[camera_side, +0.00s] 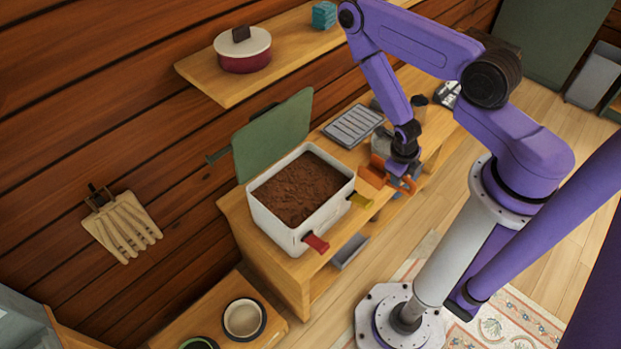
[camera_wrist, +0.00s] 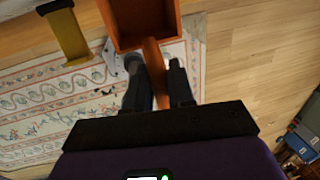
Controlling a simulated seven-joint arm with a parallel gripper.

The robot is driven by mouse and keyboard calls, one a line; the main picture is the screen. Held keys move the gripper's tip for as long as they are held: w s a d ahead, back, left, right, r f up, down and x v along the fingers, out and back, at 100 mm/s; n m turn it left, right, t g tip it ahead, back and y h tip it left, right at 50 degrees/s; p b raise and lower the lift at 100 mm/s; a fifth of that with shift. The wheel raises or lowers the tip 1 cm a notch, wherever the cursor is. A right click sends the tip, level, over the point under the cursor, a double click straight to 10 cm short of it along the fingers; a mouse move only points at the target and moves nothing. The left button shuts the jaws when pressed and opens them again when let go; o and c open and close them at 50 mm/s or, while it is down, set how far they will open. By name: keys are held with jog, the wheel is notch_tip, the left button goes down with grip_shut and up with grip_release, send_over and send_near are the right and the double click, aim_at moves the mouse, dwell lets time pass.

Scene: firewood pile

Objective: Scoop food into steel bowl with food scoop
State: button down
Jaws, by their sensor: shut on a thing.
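My gripper (camera_side: 403,180) is shut on the handle of an orange food scoop (camera_side: 374,177), just right of the food bin. In the wrist view the handle runs between the two fingers (camera_wrist: 156,72), and the box-shaped scoop (camera_wrist: 143,42) extends ahead of them. The scoop's inside looks empty there. A white bin (camera_side: 290,238) full of brown crumbly food (camera_side: 300,187) stands on a wooden bench. A bowl with a dark rim and pale inside (camera_side: 243,319) stands on a lower wooden surface at the bottom. I cannot tell whether it is steel.
A grey ridged tray (camera_side: 353,126) lies farther along the bench. A dark bowl with green inside (camera_side: 198,344) is partly cut off.

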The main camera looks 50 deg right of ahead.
dwell(0.4)
jog(key=shift+w+d+r+n+h, duration=0.3)
jog(key=shift+w+d+r+n, duration=0.5)
jog(key=shift+w+r+n, duration=1.95)
jog(key=shift+w+d+r+n+h, duration=0.3)
jog(key=shift+w+d+r+n, duration=0.55)
jog(key=shift+w, duration=3.6)
jog(key=w+a+r+n+t+h, duration=0.1)
jog(key=w+a+r+n+t, duration=0.15)
jog(key=a+n, duration=0.65)
jog(key=w+a+r+n+t+h, duration=0.1)
jog(key=w+a+r+n, duration=0.25)
jog(key=a, duration=0.95)
notch_tip(320, 180, down, 13)
jog(key=shift+s+r, duration=0.2)
jog(key=shift+s, duration=0.2)
jog(key=shift+n, duration=0.25)
notch_tip(320, 180, up, 13)
